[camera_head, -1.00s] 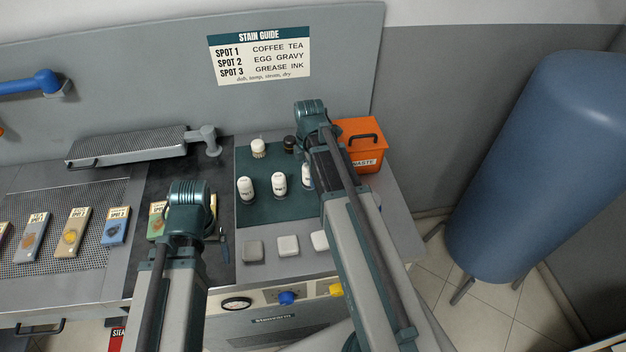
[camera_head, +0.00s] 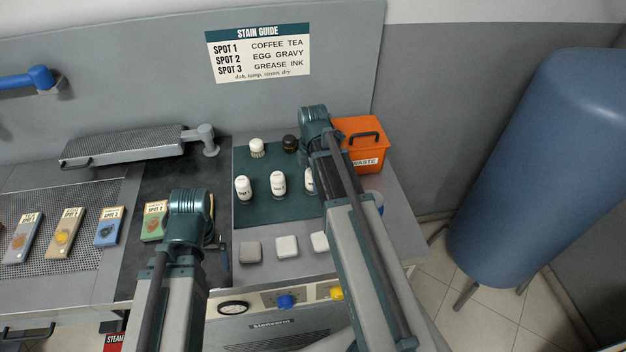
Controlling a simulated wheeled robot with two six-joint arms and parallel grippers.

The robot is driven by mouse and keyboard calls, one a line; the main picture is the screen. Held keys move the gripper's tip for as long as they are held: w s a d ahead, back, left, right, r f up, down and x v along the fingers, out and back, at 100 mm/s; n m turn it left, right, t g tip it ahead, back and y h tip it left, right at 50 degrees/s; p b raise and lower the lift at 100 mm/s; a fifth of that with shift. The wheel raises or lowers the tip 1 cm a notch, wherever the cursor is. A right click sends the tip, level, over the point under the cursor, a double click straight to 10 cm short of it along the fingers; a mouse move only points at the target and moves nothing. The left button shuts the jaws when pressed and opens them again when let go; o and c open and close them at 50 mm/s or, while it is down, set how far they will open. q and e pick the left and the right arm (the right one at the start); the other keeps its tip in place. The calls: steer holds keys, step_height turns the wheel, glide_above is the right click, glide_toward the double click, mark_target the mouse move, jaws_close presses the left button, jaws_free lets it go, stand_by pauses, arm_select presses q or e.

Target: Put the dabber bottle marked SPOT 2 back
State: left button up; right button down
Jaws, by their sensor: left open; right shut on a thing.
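A row of white dabber bottles stands on the green mat (camera_head: 256,212): a left one (camera_head: 243,190), a middle one (camera_head: 278,184) and a right one (camera_head: 309,181). Their labels are too small to read surely, so I cannot tell which is SPOT 2. My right gripper (camera_head: 318,172) reaches down by the right bottle, its jaws hidden behind my arm; it appears shut on that bottle, though the contact is covered. My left gripper (camera_head: 196,238) is open above the dark board, its jaws mostly hidden under the wrist.
A white-topped brush (camera_head: 257,149) and a dark-capped container (camera_head: 290,144) stand at the mat's back. An orange waste bin (camera_head: 360,146) is at back right. Several pale pads (camera_head: 287,246) lie in front. Labelled swatches (camera_head: 66,233) lie left. A stain guide (camera_head: 258,53) hangs behind.

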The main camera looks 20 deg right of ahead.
steer(key=shift+c, duration=1.5)
jaws_free()
steer(key=shift+r, duration=0.1)
arm_select(q)
step_height(320, 180, up, 12)
steer(key=p, duration=1.2)
arm_select(e)
step_height(320, 180, up, 12)
steer(key=shift+r, duration=0.1)
arm_select(q)
step_height(320, 180, down, 12)
steer(key=b, duration=1.1)
steer(key=shift+b, duration=0.4)
arm_select(e)
step_height(320, 180, down, 12)
steer(key=shift+f, duration=0.2)
